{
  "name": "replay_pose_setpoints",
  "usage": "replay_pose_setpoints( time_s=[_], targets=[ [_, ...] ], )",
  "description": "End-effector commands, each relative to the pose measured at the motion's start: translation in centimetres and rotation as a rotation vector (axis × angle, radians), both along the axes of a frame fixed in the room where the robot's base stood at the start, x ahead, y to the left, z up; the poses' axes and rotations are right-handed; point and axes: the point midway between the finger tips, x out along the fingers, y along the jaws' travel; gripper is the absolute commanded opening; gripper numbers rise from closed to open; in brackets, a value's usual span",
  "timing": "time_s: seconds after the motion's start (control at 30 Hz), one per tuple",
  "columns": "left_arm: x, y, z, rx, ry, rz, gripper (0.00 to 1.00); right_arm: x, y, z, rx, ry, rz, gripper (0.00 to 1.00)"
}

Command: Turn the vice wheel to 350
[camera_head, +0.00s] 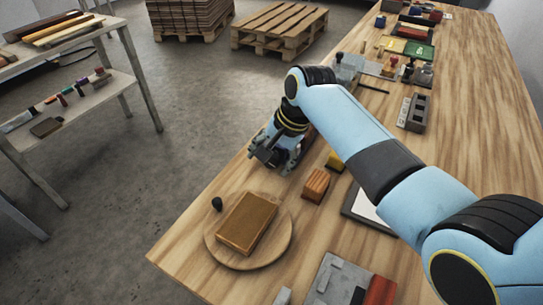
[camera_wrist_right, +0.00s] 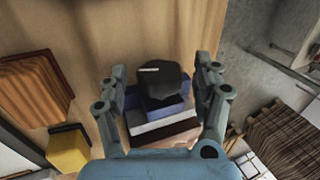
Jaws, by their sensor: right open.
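In the right wrist view a dark, faceted wheel (camera_wrist_right: 162,80) with a short pale mark on its top sits over a stepped blue body (camera_wrist_right: 160,112), which I take to be the vice. My right gripper (camera_wrist_right: 165,74) is open, with one finger on each side of the wheel and visible gaps between. In the head view my right gripper (camera_head: 270,158) is low over the left edge of the wooden table, and it hides most of the vice. The angle of the wheel cannot be read against any scale. My left gripper is not in view.
A reddish-brown block (camera_head: 316,185) and a yellow block (camera_head: 335,162) stand close to my right gripper. Nearer lies a round board (camera_head: 282,242) bearing a brown slab (camera_head: 247,222). A grey slotted holder (camera_head: 414,112) stands farther back.

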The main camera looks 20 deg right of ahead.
Motion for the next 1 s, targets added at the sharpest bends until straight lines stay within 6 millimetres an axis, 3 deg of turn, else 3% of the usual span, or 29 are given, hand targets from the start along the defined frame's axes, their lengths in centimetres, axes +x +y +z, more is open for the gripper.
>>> replay_pose_setpoints(
  time_s=[0.1,0.53,1.0],
  targets=[
    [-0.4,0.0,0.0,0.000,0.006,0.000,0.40,0.0,0.0,0.0,0.000,0.000,0.000,0.67],
    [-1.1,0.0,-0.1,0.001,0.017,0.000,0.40,0.0,0.0,0.0,0.000,0.000,0.000,0.10],
    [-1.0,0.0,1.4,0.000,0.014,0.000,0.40,-0.2,-0.2,-0.1,0.151,-0.194,0.000,0.10]
  ],
)
